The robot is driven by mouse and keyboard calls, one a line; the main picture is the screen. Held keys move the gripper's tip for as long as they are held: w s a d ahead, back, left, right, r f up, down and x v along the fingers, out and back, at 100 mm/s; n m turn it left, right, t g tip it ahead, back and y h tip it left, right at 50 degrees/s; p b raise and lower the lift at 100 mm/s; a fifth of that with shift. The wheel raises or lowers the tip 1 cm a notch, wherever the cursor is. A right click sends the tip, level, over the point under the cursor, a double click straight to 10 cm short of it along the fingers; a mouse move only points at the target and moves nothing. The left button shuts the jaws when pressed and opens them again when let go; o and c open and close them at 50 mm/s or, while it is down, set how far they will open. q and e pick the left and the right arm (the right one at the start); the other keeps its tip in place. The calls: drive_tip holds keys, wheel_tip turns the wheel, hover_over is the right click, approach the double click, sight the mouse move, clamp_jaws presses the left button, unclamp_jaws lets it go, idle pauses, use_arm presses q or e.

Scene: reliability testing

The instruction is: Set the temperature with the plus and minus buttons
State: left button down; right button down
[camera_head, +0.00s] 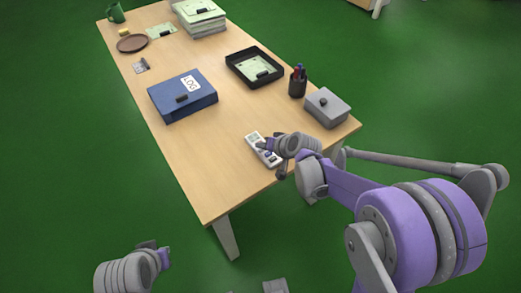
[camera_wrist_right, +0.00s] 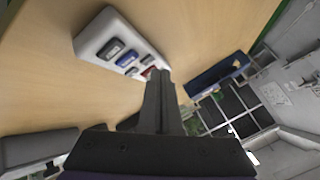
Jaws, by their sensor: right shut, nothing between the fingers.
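A white handheld controller (camera_head: 253,137) lies on the table near its front edge. In the right wrist view the controller (camera_wrist_right: 92,42) shows dark grey, blue and red buttons; its display is not readable. The blue button (camera_wrist_right: 127,58) is uncovered. My right gripper (camera_head: 268,146) is over the controller's near end. In the right wrist view its shut fingers (camera_wrist_right: 160,85) point at the button area and hide part of it; whether they touch a button I cannot tell. My left gripper (camera_head: 160,256) is low at the left, off the table; its fingers are unclear.
A grey lidded box (camera_head: 328,108) and a pen cup (camera_head: 297,82) stand to the right. A blue binder (camera_head: 180,98), a black tray (camera_head: 232,67), a paper stack (camera_head: 205,22), a brown plate (camera_head: 132,43) and a green mug (camera_head: 115,12) lie farther back. The table (camera_head: 205,185) is bare left of the controller.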

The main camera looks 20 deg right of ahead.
sight(262, 153)
drive_tip(key=shift+f, duration=0.3)
drive_tip(key=shift+f+b, duration=0.3)
drive_tip(key=shift+b, duration=0.1)
idle(0.4)
drive_tip(key=shift+r, duration=0.1)
drive_tip(key=shift+r+p, duration=0.55)
drive_tip(key=shift+r, duration=0.1)
drive_tip(key=shift+r, duration=0.1)
wheel_tip(262, 153, up, 5)
drive_tip(key=p, duration=0.3)
drive_tip(key=shift+p, duration=0.3)
idle(1.5)
